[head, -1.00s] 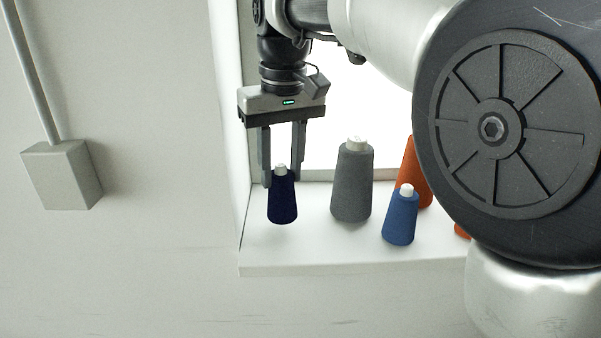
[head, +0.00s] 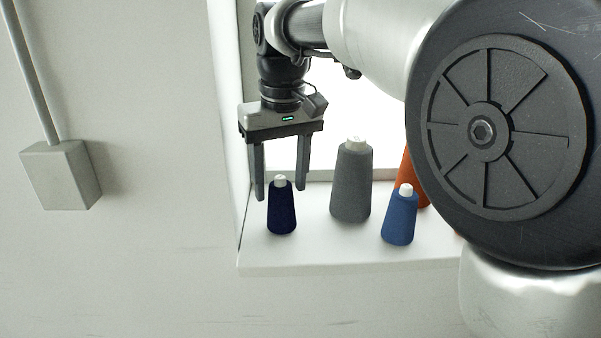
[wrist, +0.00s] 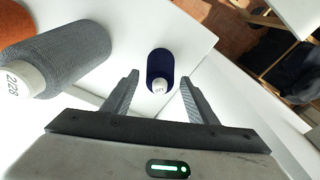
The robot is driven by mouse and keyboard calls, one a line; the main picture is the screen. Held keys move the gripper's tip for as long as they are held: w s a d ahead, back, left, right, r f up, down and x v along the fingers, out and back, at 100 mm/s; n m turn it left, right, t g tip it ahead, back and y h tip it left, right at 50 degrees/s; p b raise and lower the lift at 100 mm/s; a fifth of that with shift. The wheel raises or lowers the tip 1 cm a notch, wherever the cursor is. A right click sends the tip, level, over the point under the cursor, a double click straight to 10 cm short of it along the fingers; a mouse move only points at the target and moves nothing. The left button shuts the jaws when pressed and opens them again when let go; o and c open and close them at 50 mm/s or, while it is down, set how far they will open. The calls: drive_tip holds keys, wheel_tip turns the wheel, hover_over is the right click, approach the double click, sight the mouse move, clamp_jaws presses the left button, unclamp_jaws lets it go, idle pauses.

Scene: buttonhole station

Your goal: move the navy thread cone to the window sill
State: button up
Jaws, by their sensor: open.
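The navy thread cone (head: 282,211) stands upright on the white window sill (head: 330,254), near the sill's left end. It also shows in the wrist view (wrist: 160,66), beyond and between the fingertips. My gripper (head: 280,192) is open, with its fingers pointing down just above and behind the cone. In the wrist view my gripper (wrist: 158,78) has a wide gap between its fingers and holds nothing. The cone's white top is clear of both fingers.
A grey cone (head: 351,185) stands to the right of the navy one. A blue cone (head: 400,220) stands further right, and an orange cone (head: 411,178) is partly hidden behind my arm. The window frame (head: 232,130) rises close on the left.

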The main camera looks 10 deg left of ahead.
wheel_tip(320, 180, up, 12)
drive_tip(key=s+p, duration=0.1)
drive_tip(key=p, duration=0.1)
drive_tip(key=s+d+m+t, duration=0.1)
drive_tip(key=s+d+m, duration=0.1)
drive_tip(key=d, duration=1)
drive_tip(key=s+d+f+m+t, duration=0.3)
drive_tip(key=s+d+f+m, duration=0.2)
drive_tip(key=s+d+f, duration=0.9)
wheel_tip(320, 180, down, 2)
drive_tip(key=shift+d+f+h, duration=0.15)
drive_tip(key=shift+d+h, duration=0.25)
drive_tip(key=shift+d, duration=0.65)
drive_tip(key=shift+s, duration=0.15)
